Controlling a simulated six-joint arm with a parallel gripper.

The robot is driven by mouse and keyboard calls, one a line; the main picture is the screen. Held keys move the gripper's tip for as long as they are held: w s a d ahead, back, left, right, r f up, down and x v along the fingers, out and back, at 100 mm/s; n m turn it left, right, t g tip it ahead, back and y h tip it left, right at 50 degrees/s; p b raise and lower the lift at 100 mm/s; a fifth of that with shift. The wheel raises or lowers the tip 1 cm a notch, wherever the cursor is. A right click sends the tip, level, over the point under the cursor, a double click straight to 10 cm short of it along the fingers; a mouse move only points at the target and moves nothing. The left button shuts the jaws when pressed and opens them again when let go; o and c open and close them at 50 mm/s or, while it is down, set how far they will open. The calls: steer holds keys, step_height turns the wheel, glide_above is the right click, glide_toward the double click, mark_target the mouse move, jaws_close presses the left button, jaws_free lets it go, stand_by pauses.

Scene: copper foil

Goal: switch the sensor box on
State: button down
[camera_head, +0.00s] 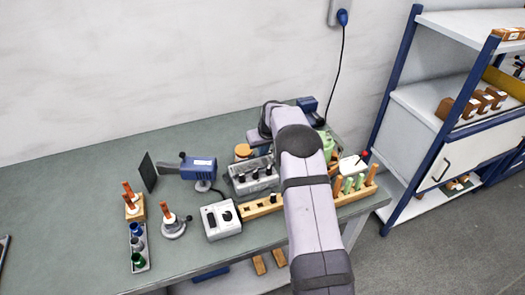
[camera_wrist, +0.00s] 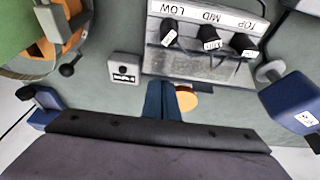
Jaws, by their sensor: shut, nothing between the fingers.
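No box carries a readable sensor label, so I cannot tell for certain which is the sensor box. A small grey box (camera_wrist: 124,68) with a black-and-white front part lies left of my gripper in the wrist view. A grey metal unit (camera_wrist: 188,62), marked LOW, MID and TOP, has three black knobs or plugs along it; it also shows in the head view (camera_head: 240,186). My gripper (camera_wrist: 164,92) is shut and empty, its dark blue fingers apart from the small box and close to the metal unit's edge in the picture. My arm hides the gripper in the head view.
A white box (camera_head: 221,221) with a black dial stands in front of the metal unit. A blue device (camera_head: 199,168) is to the left. A wooden rack (camera_head: 262,208) runs under my arm. An orange disc (camera_wrist: 188,98) lies beside the fingers. The table's left back is clear.

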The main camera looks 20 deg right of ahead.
steer(key=shift+w+f+b, duration=0.1)
steer(key=shift+f+b, duration=0.35)
steer(key=shift+b, duration=0.1)
steer(key=shift+r, duration=0.15)
steer(key=shift+s, duration=0.85)
